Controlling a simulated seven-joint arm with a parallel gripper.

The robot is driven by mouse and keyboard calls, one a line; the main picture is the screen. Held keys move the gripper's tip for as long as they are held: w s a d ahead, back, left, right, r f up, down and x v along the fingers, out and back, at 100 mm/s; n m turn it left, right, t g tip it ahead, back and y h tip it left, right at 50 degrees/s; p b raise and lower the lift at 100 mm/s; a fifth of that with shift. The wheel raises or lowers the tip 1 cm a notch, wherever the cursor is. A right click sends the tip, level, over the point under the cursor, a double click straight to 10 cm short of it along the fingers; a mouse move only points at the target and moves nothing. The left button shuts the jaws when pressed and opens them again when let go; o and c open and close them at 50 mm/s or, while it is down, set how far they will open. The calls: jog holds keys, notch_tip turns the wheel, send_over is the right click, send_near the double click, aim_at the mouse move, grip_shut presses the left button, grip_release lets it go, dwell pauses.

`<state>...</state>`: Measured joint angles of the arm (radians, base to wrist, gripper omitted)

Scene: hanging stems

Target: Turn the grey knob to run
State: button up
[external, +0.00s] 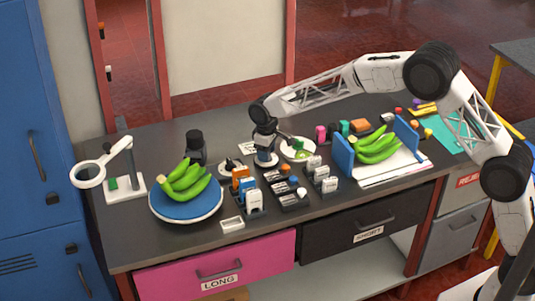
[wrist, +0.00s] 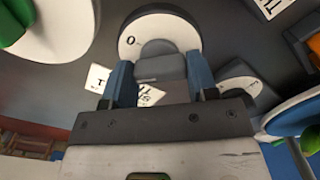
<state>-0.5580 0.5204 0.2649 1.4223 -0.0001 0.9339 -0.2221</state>
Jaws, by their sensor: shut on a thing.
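The grey knob (wrist: 160,66) stands on a round white dial (wrist: 133,36) marked with a "0". In the wrist view the two blue fingers of my gripper (wrist: 161,78) sit on either side of the knob, shut on it. In the external view my gripper (external: 265,146) points down onto the dial and hides most of the knob. Two white label cards lie by the dial, one at its side (wrist: 98,78) and one partly behind my gripper (wrist: 151,95). Their words are partly covered or too small to read, so I cannot tell which is run.
A second dial (external: 230,166) stands to the left. A white plate (external: 306,145) with a green thing is close on the right. Bananas (external: 183,182) lie on a blue round stand (external: 160,207). Several small boxes (external: 254,201) stand in front. A magnifier (external: 88,174) is far left.

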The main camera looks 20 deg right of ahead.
jog(key=n, duration=0.4)
jog(key=shift+n, duration=0.3)
jog(key=n, duration=0.4)
jog(key=shift+n, duration=0.3)
jog(key=o, duration=0.9)
jog(key=shift+r, duration=0.1)
jog(key=shift+r, duration=3.85)
